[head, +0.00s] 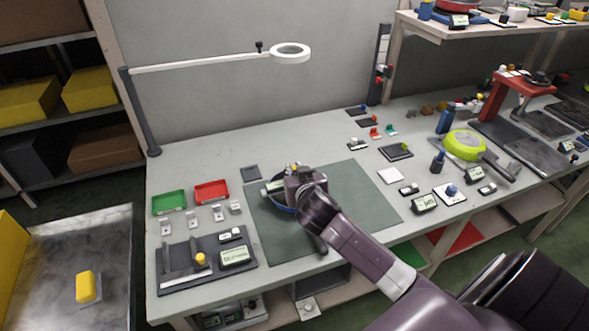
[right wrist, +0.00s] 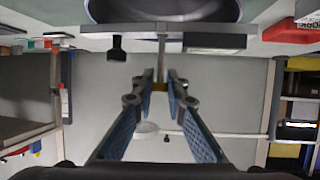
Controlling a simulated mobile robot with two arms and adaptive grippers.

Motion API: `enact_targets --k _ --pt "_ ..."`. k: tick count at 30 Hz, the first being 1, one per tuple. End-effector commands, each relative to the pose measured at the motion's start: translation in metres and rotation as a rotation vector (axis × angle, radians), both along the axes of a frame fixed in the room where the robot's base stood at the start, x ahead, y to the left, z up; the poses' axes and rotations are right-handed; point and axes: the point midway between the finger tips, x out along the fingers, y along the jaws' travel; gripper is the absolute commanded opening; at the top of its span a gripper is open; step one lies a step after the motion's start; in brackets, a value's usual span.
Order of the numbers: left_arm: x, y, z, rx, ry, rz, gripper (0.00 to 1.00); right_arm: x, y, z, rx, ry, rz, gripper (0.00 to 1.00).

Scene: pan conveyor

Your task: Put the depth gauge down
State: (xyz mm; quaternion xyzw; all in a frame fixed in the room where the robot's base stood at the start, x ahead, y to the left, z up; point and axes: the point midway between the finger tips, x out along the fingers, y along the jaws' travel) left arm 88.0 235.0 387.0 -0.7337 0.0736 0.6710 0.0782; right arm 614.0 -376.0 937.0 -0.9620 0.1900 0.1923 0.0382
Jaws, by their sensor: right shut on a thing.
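My right gripper (head: 292,178) is over the green mat (head: 355,190) on the workbench. In the right wrist view its fingers (right wrist: 170,82) are shut on the thin rod of the depth gauge (right wrist: 150,28), which has a flat crossbar and a dark boxy part on one side. In the head view only a pale display end of the gauge (head: 272,187) shows beside the gripper; the rest is hidden. A pan with a blue rim (head: 283,208) is under the gripper on the mat, and its round body (right wrist: 165,10) shows close to the crossbar. I cannot tell whether gauge and pan touch. My left gripper is out of view.
A dark tray (head: 180,284) with instruments lies left of the mat, with red (head: 212,190) and green (head: 168,202) bins behind. Small gauges and a lime pan (head: 465,145) stand to the right. A lamp (head: 290,53) overhangs the back. The mat's right part is clear.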

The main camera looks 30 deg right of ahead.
Motion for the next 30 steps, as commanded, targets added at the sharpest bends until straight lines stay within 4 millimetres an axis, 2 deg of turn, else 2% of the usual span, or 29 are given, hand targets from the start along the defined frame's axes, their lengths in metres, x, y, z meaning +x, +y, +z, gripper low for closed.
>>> enact_targets --k 3,4,9,20,25,30 --pt "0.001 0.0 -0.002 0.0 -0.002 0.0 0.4 0.0 0.0 -0.003 0.0 -0.001 0.0 0.0" --pt "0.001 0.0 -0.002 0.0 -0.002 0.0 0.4 0.0 0.0 -0.003 0.001 0.0 0.0 0.13" --pt "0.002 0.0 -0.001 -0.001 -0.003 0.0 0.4 0.0 0.0 -0.002 0.0 0.0 0.0 0.3" --pt "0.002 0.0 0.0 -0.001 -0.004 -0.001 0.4 -0.002 0.001 0.001 0.0 0.0 0.001 0.3" --pt "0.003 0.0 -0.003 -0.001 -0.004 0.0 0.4 -0.02 0.009 0.009 0.002 -0.002 0.001 0.3" --pt "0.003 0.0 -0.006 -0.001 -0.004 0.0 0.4 -0.049 0.021 0.021 0.002 -0.001 0.001 0.3"
